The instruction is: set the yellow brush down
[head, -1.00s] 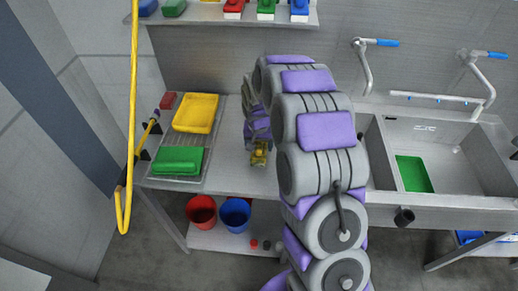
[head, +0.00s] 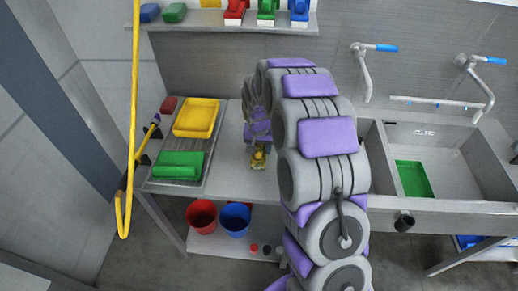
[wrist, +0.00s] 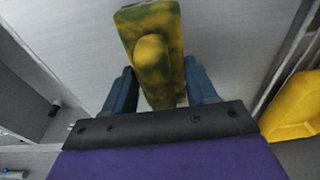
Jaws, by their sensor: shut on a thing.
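The yellow brush (wrist: 152,52) has a dull yellow body with dark green blotches and a raised rounded part. It sits between the two fingers of my gripper (wrist: 160,92) in the wrist view, and the gripper is shut on it. In the head view the brush (head: 259,158) shows small, below my gripper (head: 258,146), over the bare steel counter (head: 228,170). I cannot tell whether the brush touches the counter. My arm hides part of the counter to the right.
Left of the brush, a ribbed drainboard (head: 210,150) holds a yellow tray (head: 196,118) and a green tray (head: 178,166). A red block (head: 168,105) lies behind. A sink with a green item (head: 414,179) is at right. Red (head: 201,216) and blue (head: 235,219) buckets stand below.

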